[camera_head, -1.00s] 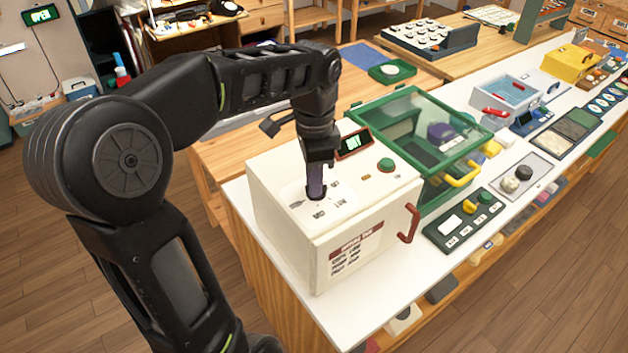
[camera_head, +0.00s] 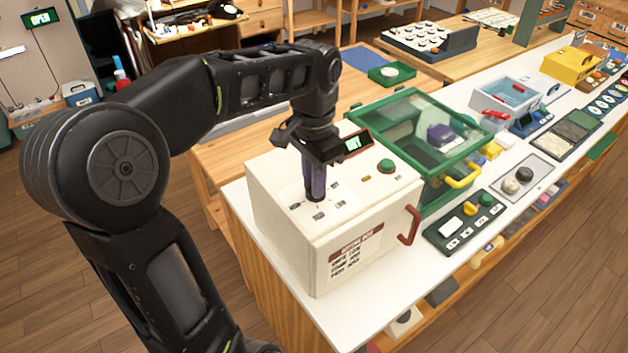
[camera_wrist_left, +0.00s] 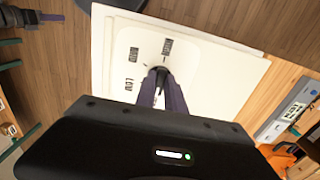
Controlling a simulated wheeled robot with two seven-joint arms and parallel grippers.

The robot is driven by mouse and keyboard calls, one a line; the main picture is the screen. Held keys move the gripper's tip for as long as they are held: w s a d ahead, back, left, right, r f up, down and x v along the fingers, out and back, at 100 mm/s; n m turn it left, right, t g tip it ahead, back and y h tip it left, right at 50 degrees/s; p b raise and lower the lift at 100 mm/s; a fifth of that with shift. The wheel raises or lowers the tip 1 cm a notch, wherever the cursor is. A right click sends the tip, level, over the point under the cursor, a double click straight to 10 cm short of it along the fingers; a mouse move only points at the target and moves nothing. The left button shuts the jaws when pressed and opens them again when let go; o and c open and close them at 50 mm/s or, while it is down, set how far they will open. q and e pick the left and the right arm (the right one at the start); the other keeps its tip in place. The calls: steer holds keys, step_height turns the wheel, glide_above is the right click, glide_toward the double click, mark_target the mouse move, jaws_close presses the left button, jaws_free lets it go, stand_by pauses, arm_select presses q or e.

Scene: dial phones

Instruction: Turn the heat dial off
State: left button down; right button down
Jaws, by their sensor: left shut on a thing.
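The heat dial is a small dark knob (camera_wrist_left: 160,73) on the round marked plate on top of a white box (camera_head: 285,228). The labels around it are too small to read surely. My left gripper (camera_head: 316,196) points down onto the dial, and its fingers are shut on it. In the left wrist view the two fingers (camera_wrist_left: 162,92) meet around the dial and cover most of it, so its pointer is hard to make out. My right gripper is not in view.
The box top also bears a small lit display (camera_head: 354,144) and a green button (camera_head: 386,166). More panels line the white counter to the right.

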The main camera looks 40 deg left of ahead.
arm_select(q)
steer(key=c, duration=1.4)
jaws_free()
steer(key=shift+c, duration=0.2)
steer(key=shift+r, duration=0.1)
steer(key=shift+r, duration=0.25)
step_height(320, 180, up, 2)
steer(key=shift+r, duration=0.1)
step_height(320, 180, up, 4)
steer(key=p, duration=0.3)
steer(key=shift+r, duration=0.2)
steer(key=shift+r+p, duration=0.3)
steer(key=shift+r, duration=0.05)
